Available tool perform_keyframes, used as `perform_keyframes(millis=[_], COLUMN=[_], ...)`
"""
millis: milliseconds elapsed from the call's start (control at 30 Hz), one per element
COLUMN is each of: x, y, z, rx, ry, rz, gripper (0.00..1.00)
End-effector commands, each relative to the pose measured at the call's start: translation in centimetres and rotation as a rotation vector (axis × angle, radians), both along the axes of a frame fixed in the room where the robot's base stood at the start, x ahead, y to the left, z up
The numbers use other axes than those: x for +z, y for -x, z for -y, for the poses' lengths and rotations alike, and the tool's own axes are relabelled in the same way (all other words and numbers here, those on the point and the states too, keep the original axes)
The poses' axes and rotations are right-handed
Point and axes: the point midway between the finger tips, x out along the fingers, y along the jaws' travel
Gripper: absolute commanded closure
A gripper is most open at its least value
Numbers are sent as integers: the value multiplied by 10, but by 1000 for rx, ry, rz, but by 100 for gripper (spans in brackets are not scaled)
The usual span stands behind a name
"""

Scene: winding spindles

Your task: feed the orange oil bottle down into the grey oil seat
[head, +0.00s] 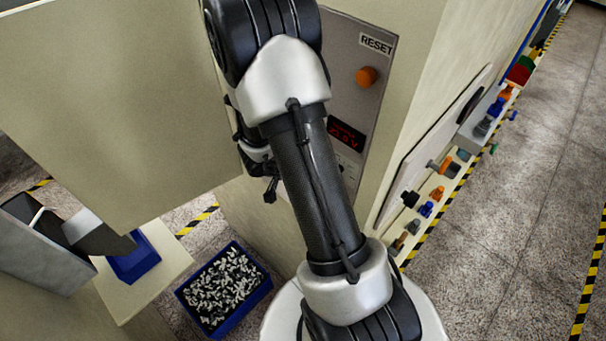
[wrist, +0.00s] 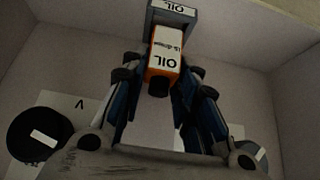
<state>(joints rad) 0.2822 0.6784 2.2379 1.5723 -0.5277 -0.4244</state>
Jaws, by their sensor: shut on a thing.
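The orange oil bottle (wrist: 166,52) shows in the wrist view, with a white OIL label and a black cap towards the camera. My gripper (wrist: 159,82) is shut on it, with a finger on either side. The grey oil seat (wrist: 172,10), marked OIL, is at the top of the wrist view. The bottle's far end overlaps the seat's opening in the picture; I cannot tell how deep it sits or whether it touches the walls. In the head view my arm and the cabinet hide bottle and seat.
Pale walls enclose the space around my gripper. Dark round parts lie at left (wrist: 40,135) and right in the wrist view. In the head view, a panel with an orange RESET button (head: 367,76) is beside my arm. A blue bin of small parts (head: 226,287) stands below.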

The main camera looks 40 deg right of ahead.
Motion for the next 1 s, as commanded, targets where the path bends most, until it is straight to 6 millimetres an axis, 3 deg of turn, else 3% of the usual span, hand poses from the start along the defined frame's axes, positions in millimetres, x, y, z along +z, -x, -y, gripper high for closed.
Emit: perform_keyframes(millis=[967, 1000], x=[-25, -25], y=[0, 0], z=[0, 0], rx=[-1, -2], ry=[0, 0], rz=[1, 1], gripper=[96, 72])
